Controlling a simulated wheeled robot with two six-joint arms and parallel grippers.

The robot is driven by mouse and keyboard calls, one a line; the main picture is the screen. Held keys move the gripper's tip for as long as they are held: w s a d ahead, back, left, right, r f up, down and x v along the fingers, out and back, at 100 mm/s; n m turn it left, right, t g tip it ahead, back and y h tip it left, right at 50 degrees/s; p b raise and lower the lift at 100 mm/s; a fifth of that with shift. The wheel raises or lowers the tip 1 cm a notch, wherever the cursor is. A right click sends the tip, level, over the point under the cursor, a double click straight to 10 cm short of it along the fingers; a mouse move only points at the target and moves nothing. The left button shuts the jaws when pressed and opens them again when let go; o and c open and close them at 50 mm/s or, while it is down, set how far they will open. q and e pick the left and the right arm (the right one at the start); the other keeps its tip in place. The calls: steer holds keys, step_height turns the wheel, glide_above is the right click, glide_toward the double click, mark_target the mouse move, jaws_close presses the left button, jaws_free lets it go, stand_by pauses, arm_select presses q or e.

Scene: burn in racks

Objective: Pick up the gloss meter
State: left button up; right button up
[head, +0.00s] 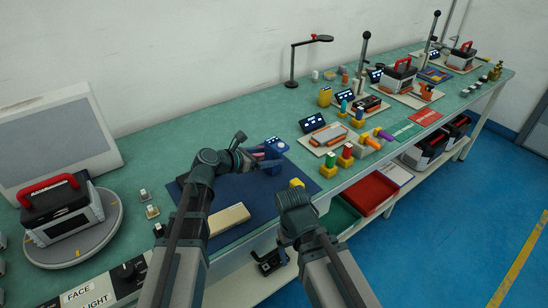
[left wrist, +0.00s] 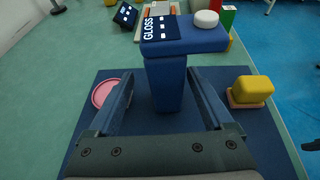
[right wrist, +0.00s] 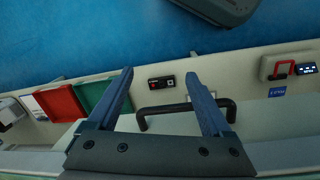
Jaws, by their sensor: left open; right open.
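The gloss meter (head: 274,147) is a blue device on the dark blue mat near the middle of the bench. In the left wrist view its labelled head (left wrist: 188,36) sits on an upright blue grip (left wrist: 166,85). My left gripper (left wrist: 160,90) is open, with one finger on each side of that grip and visible gaps. In the head view my left gripper (head: 262,160) is beside the meter, its fingers partly hard to make out. My right gripper (right wrist: 162,80) is open and empty over the bench's front edge, near a black handle (right wrist: 186,108).
A yellow block (left wrist: 254,88) and a pink round pad (left wrist: 106,92) flank the meter on the mat (left wrist: 85,135). A cream block (head: 229,218) lies nearer. Colored cylinders on yellow bases (head: 346,160) stand to the right. A red tray (head: 371,192) is under the bench edge.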

arm_select(q)
steer(key=shift+w+d+f+b, duration=0.2)
steer(key=shift+d+f+b, duration=0.1)
steer(key=shift+d, duration=0.1)
steer(key=b+x, duration=0.1)
steer(key=x, duration=0.3)
steer(key=shift+s+d+b, duration=0.15)
steer(key=shift+d+b, duration=0.1)
steer(key=shift+b, duration=0.05)
jaws_close()
